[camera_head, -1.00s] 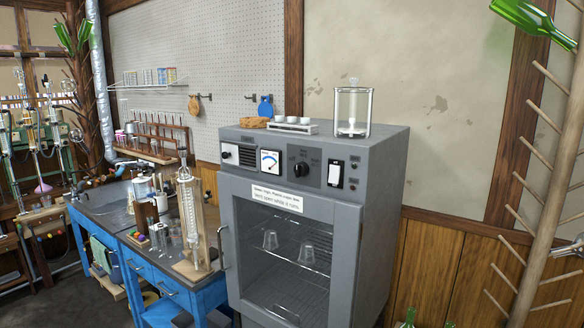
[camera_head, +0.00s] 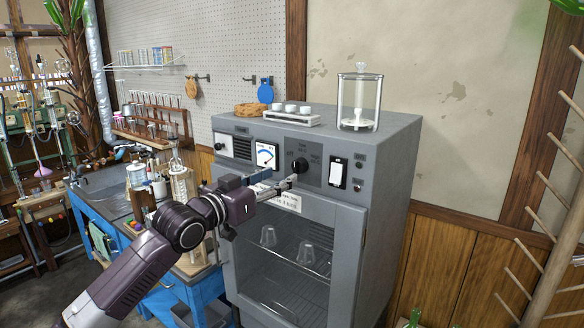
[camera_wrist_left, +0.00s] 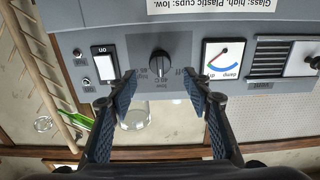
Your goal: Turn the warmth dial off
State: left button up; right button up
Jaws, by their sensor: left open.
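The warmth dial (camera_head: 300,165) is a round black knob on the grey cabinet's upper front panel, between a gauge and a white rocker switch. My left gripper (camera_head: 283,180) is in front of the panel, just below and left of the dial in the head view. In the left wrist view, which is upside down, the dial (camera_wrist_left: 160,64) lies centred beyond the gap between the open fingers (camera_wrist_left: 160,86), apparently untouched. A pale mark on it seems to point towards the middle label; its exact setting is hard to read. My right gripper is out of view.
The grey cabinet (camera_head: 390,190) has a glass door with upturned cups inside. A glass jar (camera_head: 358,102) and a white tray of small cups (camera_head: 291,119) stand on top. The white rocker switch (camera_wrist_left: 105,65) and gauge (camera_wrist_left: 223,59) flank the dial closely.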

aim_at(294, 169)
pick_arm(q)
jog(key=p+x, duration=0.1)
jog(key=x, duration=0.4)
jog(key=shift+w+d+p, duration=0.25)
jog(key=shift+p, duration=0.05)
jog(key=shift+w+d, duration=0.35)
jog(key=shift+w, duration=0.25)
jog(key=shift+c, duration=0.4)
jog(key=c, duration=1.1)
jog(key=shift+o, duration=0.2)
